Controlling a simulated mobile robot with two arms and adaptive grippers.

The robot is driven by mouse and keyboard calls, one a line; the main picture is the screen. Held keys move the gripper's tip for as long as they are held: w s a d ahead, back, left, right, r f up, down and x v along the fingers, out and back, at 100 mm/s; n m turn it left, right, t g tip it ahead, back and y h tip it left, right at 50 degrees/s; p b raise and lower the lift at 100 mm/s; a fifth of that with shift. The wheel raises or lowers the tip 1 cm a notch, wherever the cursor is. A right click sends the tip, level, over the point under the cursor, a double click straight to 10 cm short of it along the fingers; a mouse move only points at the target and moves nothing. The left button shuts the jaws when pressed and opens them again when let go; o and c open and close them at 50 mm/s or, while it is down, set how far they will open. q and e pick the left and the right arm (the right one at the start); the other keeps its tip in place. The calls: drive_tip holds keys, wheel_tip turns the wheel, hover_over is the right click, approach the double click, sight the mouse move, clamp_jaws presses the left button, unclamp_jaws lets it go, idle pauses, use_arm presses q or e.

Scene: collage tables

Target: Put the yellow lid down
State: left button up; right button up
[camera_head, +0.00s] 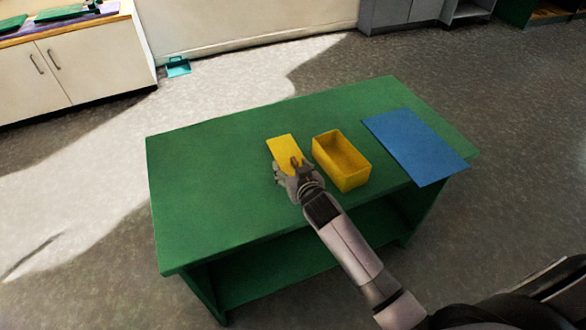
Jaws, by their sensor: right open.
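The yellow lid (283,147) is a flat rectangle over the left-middle of the green table (200,190). It looks flat on the tabletop, though its near end is hidden by my gripper. My right gripper (294,166) is at the lid's near end, with its fingers open around or just above that end. An open yellow box (355,180) stands upright just right of the lid, apart from it, and looks empty. My left gripper is not in view.
A blue mat (415,146) lies at the table's right end, slightly over its front edge. The table's left part is clear. A teal dustpan-like object (178,67) is on the floor behind. White cabinets (75,65) stand at the back left.

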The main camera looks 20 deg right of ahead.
drive_tip(key=shift+r, duration=0.35)
drive_tip(key=shift+s+r, duration=0.2)
drive_tip(key=shift+s, duration=0.05)
drive_tip(key=p+v, duration=0.1)
drive_tip(key=v, duration=1)
drive_tip(key=shift+s, duration=0.25)
